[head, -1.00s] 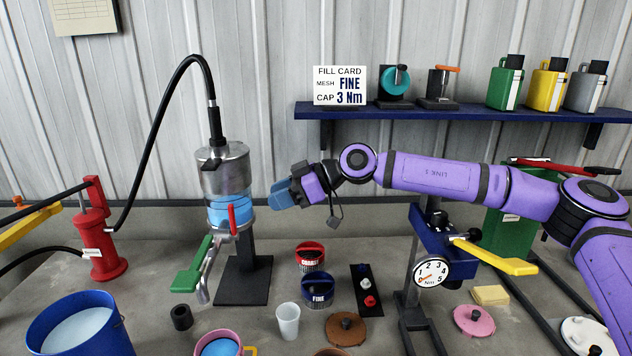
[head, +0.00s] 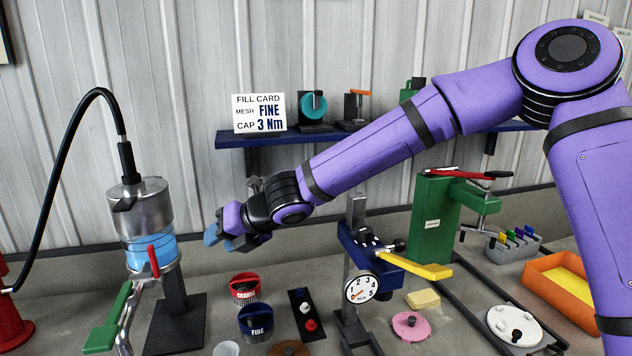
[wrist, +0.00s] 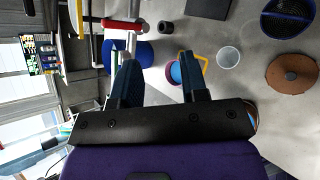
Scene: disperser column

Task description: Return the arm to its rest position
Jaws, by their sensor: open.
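My gripper (head: 222,238) is open and empty in the head view, held in the air right of the metal disperser column (head: 146,215) and above the bench. My purple arm reaches across the right half of that view, with its elbow high at the upper right. In the wrist view my gripper (wrist: 160,75) shows two dark blue fingers apart, with nothing between them but the bench and floor well below. The fingertips touch nothing that I can see.
The blue shelf (head: 232,140) with the fill card (head: 259,113) is behind my arm. A torque stand with dial (head: 362,288) and yellow lever (head: 425,270) stands below it. A green press (head: 432,215) is at right. COARSE (head: 245,288) and FINE (head: 256,322) baskets sit on the bench.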

